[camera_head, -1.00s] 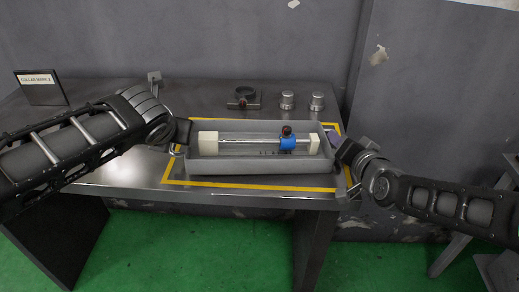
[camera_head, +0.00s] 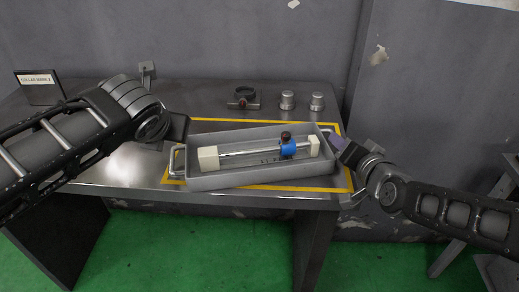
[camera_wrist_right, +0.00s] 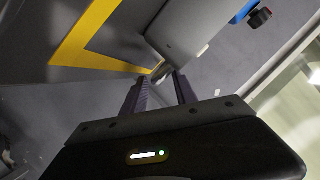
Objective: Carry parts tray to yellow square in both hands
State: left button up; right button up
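The grey parts tray (camera_head: 255,177) sits skewed over the yellow square (camera_head: 290,188) on the table, its left end nearer the front edge and covering part of the outline. It holds a rod with cream end blocks (camera_head: 208,158) and a blue collar (camera_head: 288,149) with a dark knob. My left gripper (camera_head: 182,127) is above and behind the tray's left handle (camera_head: 173,161), apart from it; its fingers are unclear. My right gripper (camera_head: 338,143) is at the tray's right end. In the right wrist view its fingers (camera_wrist_right: 161,82) are parted near the tray's handle.
A sign (camera_head: 40,87) stands at the back left. The grey wall is close behind the table (camera_head: 120,178).

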aim_at(178, 148)
jog(key=v, duration=1)
jog(key=shift+f, duration=0.1)
pick_arm(q)
jog(key=shift+f, duration=0.1)
